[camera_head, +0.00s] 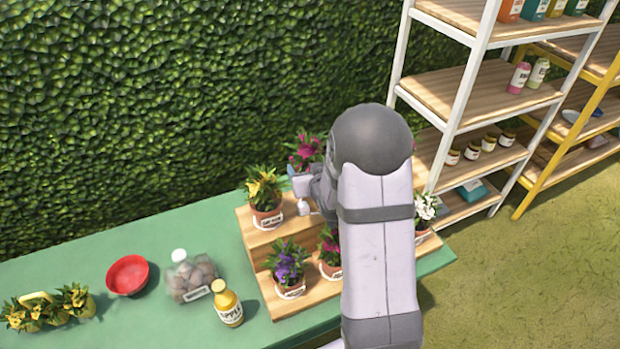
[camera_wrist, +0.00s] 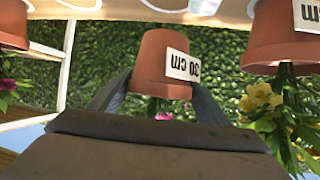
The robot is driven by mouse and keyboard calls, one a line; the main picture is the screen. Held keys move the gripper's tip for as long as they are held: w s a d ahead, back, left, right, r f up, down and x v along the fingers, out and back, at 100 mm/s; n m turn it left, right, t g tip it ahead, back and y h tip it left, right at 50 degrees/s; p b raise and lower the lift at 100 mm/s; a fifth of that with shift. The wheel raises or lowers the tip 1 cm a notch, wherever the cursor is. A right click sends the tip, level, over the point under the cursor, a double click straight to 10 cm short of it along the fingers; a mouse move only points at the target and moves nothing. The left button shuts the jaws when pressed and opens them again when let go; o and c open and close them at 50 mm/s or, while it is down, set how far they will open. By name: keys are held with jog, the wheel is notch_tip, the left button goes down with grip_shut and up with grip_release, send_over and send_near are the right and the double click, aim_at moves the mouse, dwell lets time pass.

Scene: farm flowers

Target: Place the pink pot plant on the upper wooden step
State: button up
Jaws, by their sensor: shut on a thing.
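A pink-flowered pot plant (camera_head: 305,149) shows at the far side of the wooden steps, partly hidden behind my arm. In the wrist view, which is upside down, a terracotta pot (camera_wrist: 163,58) with a "30 cm" label sits between my gripper's fingers (camera_wrist: 160,92), with a little pink flower below it. My gripper (camera_head: 303,187) is shut on this pot, and its fingers are mostly hidden in the head view. The upper wooden step (camera_head: 287,229) is beside and below it. I cannot tell whether the pot touches the step.
A yellow-flowered pot (camera_head: 266,200) stands on the upper step, close by on the left. Purple (camera_head: 288,268) and magenta (camera_head: 331,250) pots stand on the lower step; a white-flowered pot (camera_head: 424,209) is at right. A red bowl (camera_head: 127,275) and bottle (camera_head: 228,303) are on the green table.

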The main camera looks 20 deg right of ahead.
jog(key=shift+w+f, duration=0.1)
jog(key=shift+f+p, duration=0.45)
jog(key=shift+f, duration=1.55)
jog(key=shift+f, duration=0.2)
jog(key=o, duration=1.4)
